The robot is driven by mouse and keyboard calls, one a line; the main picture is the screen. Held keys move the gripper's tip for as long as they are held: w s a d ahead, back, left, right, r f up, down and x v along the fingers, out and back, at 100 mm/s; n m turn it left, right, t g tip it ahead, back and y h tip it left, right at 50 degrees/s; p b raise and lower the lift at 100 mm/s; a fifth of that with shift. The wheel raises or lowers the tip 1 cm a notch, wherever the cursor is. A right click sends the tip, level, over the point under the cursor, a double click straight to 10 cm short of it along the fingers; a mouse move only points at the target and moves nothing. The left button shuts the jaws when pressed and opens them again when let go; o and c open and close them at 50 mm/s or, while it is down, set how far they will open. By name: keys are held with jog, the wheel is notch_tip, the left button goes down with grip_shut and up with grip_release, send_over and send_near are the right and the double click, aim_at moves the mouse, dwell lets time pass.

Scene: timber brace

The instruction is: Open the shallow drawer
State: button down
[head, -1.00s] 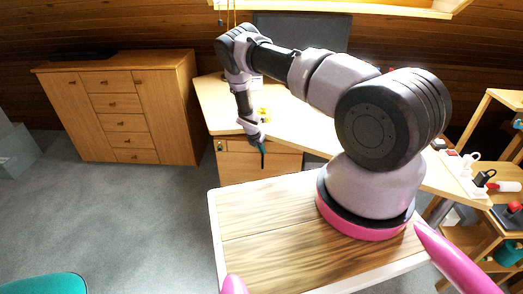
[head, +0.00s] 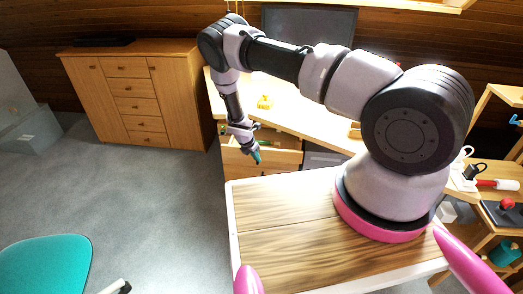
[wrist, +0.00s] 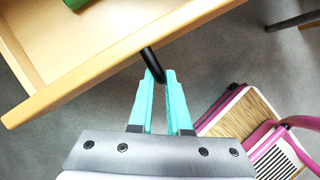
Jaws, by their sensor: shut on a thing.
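The shallow drawer (head: 285,162) is pulled out from under the desktop, and its inside shows. In the wrist view the drawer's wooden front (wrist: 105,62) runs diagonally across the upper left. A black handle (wrist: 151,60) sticks out from that front. My gripper (wrist: 165,82), with teal fingers, is shut on the handle. In the head view my gripper (head: 256,157) is at the drawer front, and the handle there is hidden behind the fingers. A green object (wrist: 76,3) lies inside the drawer, only partly in view.
The desk (head: 300,112) has a yellow object (head: 265,102) on it. A wooden cabinet (head: 135,95) stands at the back left. A teal chair seat (head: 45,265) is at the lower left. Grey carpet (head: 165,200) is free left of the desk. Shelves stand at the right.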

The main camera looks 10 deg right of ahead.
jog(key=s+a, duration=0.2)
jog(key=s, duration=0.4)
jog(key=shift+s, duration=0.15)
jog(key=c, duration=0.9)
grip_release()
jog(key=v, duration=1)
jog(key=shift+r, duration=0.4)
